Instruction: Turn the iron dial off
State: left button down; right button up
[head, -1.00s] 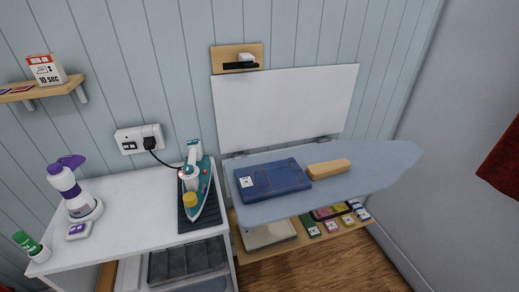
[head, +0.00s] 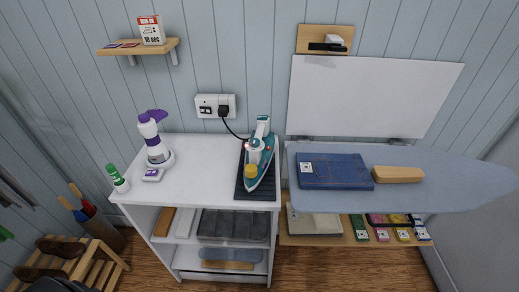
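The iron (head: 258,157) is teal and white and lies on a dark ribbed mat (head: 241,184) at the right end of the white shelf unit's top. Its yellow dial (head: 251,171) faces me on the upper body, and a small red light shows near it. The dial's exact setting is too small to read. A black cord runs from the iron to a plug in the white wall socket (head: 215,106). Neither of my grippers shows in the head view.
The ironing board (head: 450,185) extends right of the iron, with a folded blue cloth (head: 334,171) and a tan block (head: 398,174) on it. A purple and white steamer (head: 153,140) and a green-capped bottle (head: 117,178) stand on the white top (head: 190,170) at left.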

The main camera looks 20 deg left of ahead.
aim_at(254, 142)
jog(key=k+j+z, duration=0.1)
jog(key=j+z, duration=0.2)
jog(key=k+j+z, duration=0.1)
jog(key=j+z, duration=0.25)
jog(key=k+j+z, duration=0.4)
jog(key=j+z, duration=0.2)
jog(key=j, duration=0.15)
